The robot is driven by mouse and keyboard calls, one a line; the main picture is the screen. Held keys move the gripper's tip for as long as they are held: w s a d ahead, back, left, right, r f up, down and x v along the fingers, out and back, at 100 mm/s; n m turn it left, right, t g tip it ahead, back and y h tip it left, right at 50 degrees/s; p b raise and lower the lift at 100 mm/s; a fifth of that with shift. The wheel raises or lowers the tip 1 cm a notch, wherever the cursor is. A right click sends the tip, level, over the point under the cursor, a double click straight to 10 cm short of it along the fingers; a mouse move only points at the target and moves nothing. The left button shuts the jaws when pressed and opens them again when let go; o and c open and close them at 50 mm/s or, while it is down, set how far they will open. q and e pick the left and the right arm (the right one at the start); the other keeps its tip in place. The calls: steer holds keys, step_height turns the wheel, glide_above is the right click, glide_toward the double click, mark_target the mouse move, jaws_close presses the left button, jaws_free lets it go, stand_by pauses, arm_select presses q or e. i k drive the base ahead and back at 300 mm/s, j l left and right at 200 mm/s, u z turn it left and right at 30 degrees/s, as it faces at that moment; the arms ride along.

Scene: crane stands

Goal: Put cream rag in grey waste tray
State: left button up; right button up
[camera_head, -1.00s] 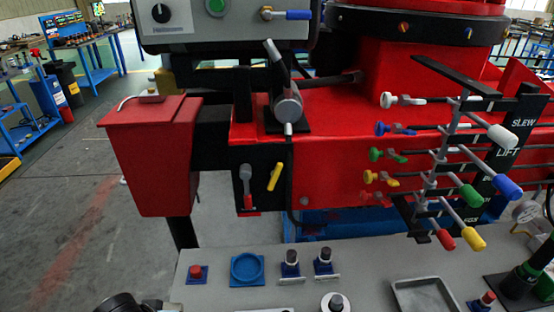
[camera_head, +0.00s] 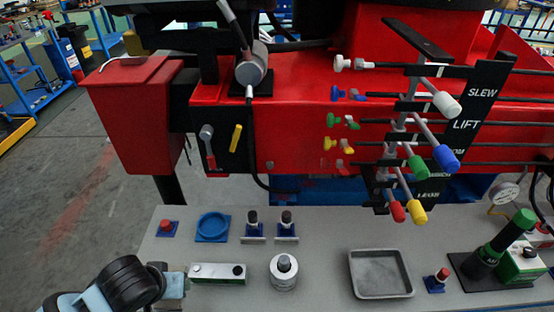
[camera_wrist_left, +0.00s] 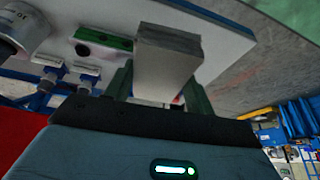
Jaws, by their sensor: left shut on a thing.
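The grey waste tray (camera_head: 381,291) lies empty on the grey bench, right of the middle in the head view. My left gripper (camera_head: 176,284) is at the left front of the bench, well to the left of the tray. In the left wrist view my left gripper (camera_wrist_left: 158,88) is shut on a folded, block-like piece that looks grey-beige in the shade, which I take as the cream rag (camera_wrist_left: 165,65). The rag is largely hidden by the gripper in the head view. My right gripper is not in view.
Coloured levers (camera_head: 413,205) overhang the bench's back.

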mark_target(376, 276)
steer(key=l, duration=0.4)
steer(key=k+l+u, duration=0.15)
steer(key=l, duration=0.65)
steer(key=k+l+u, duration=0.15)
steer(key=l, duration=0.25)
steer(key=k+l, duration=0.1)
steer(key=l, duration=0.3)
steer(key=k+l+u, duration=0.15)
steer(key=l, duration=0.2)
steer(key=k+l, duration=0.1)
steer(key=l, duration=0.3)
steer(key=i, duration=0.5)
steer(key=u, duration=0.05)
